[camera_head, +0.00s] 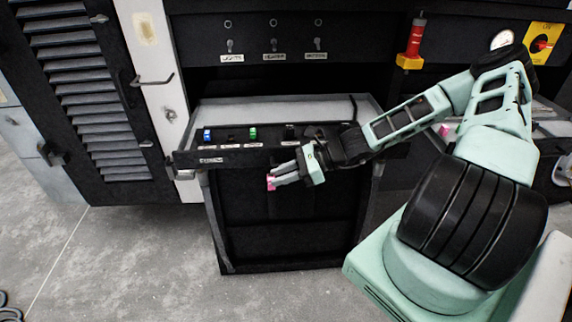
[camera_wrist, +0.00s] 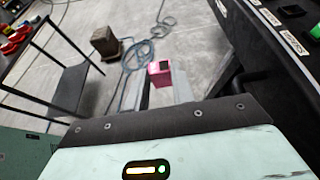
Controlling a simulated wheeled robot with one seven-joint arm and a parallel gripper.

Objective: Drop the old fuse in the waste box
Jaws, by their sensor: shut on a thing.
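My gripper (camera_head: 277,181) is shut on a pink fuse (camera_head: 271,183) and holds it in front of the open drawer's front edge, above the floor. In the wrist view the pink fuse (camera_wrist: 160,72) sits between the two grey fingertips (camera_wrist: 161,84), with a dark face on top.
A dark table (camera_wrist: 50,60) with red items is at the left of the wrist view. A blue cable coil (camera_wrist: 137,55) lies on the floor. A louvred cabinet door (camera_head: 85,90) stands left of the drawer.

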